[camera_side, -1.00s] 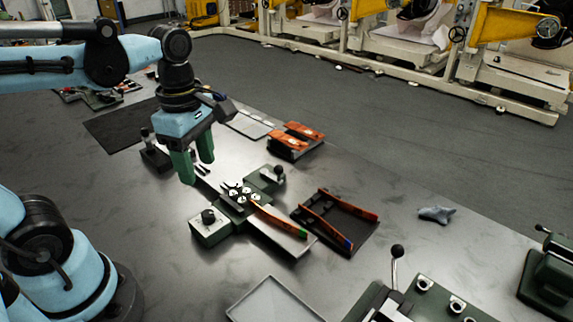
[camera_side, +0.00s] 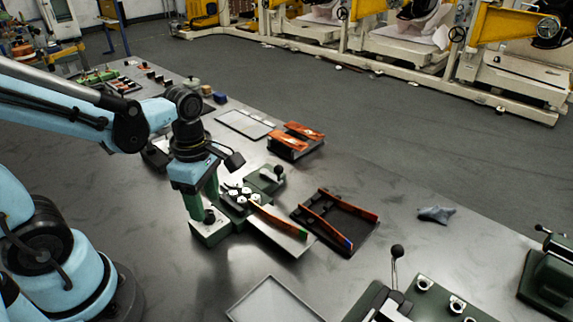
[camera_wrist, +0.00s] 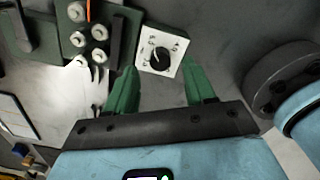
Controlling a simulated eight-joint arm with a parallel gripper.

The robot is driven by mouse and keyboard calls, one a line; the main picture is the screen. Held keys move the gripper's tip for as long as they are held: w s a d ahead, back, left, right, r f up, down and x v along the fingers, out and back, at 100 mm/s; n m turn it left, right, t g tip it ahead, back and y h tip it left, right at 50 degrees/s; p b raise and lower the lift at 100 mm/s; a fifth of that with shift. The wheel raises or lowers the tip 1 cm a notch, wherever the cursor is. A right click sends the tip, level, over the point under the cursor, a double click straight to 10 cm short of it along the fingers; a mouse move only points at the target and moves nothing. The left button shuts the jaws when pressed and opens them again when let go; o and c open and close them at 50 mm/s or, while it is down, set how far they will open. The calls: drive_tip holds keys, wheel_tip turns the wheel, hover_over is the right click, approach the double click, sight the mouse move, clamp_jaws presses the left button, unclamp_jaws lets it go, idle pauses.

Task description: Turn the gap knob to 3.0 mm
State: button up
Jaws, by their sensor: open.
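The gap knob is a small black round knob (camera_wrist: 160,58) on a white square dial plate (camera_wrist: 147,47) with small marks, too small to read. In the side view the knob (camera_side: 209,216) sits on a green and pale block (camera_side: 210,236) at the near end of the roller device (camera_side: 240,197). My gripper (camera_wrist: 160,67) is open, with one green finger on each side of the knob in the wrist view, with visible space between them and the knob. In the side view the fingers of my gripper (camera_side: 203,207) hang down just behind and beside the knob; contact cannot be told.
A copper strip (camera_side: 275,219) runs from the rollers over a pale plate (camera_side: 290,238). A dark tray (camera_side: 355,235) with strips lies to the right. Orange pieces (camera_side: 300,133) lie behind, an empty grey tray (camera_side: 272,303) in front. A grey cloth (camera_side: 436,214) lies far right.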

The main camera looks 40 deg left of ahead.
sight(208, 217)
drive_tip(key=shift+f, duration=1.45)
clamp_jaws()
